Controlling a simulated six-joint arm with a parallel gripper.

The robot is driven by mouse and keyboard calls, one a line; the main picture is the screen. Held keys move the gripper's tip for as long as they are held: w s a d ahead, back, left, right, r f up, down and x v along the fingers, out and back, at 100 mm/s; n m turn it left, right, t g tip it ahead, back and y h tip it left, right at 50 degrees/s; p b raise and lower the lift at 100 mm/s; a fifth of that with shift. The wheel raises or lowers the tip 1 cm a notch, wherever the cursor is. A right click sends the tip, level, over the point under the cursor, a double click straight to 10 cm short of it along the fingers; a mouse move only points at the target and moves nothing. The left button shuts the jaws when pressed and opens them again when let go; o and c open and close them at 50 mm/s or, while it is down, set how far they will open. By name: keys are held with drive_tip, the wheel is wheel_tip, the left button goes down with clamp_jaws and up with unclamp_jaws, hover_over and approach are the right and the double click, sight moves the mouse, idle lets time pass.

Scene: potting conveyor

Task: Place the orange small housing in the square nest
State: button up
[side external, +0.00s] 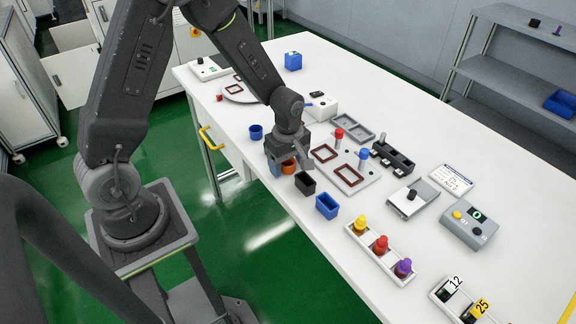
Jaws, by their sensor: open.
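The orange small housing (288,167) stands on the white table near its front edge, partly hidden by my gripper. My gripper (287,162) points down over it, open, with its fingers low around the orange housing; I cannot tell whether they touch it. Two brown-red rectangular frames, one (323,153) nearer my gripper and one (349,175) to its right, sit on a light grey plate. They look like nests and appear empty; I cannot tell which is the square one.
A black housing (305,183) and a blue one (327,206) stand close to the right of my gripper. A blue cup (256,132) stands to its left. Red and blue knobbed posts (338,138) (363,158) rise behind the frames. A bottle rack (380,252) is further right.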

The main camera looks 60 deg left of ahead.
drive_tip(key=shift+c, duration=0.4)
drive_tip(key=c, duration=1)
drive_tip(key=shift+r, duration=0.1)
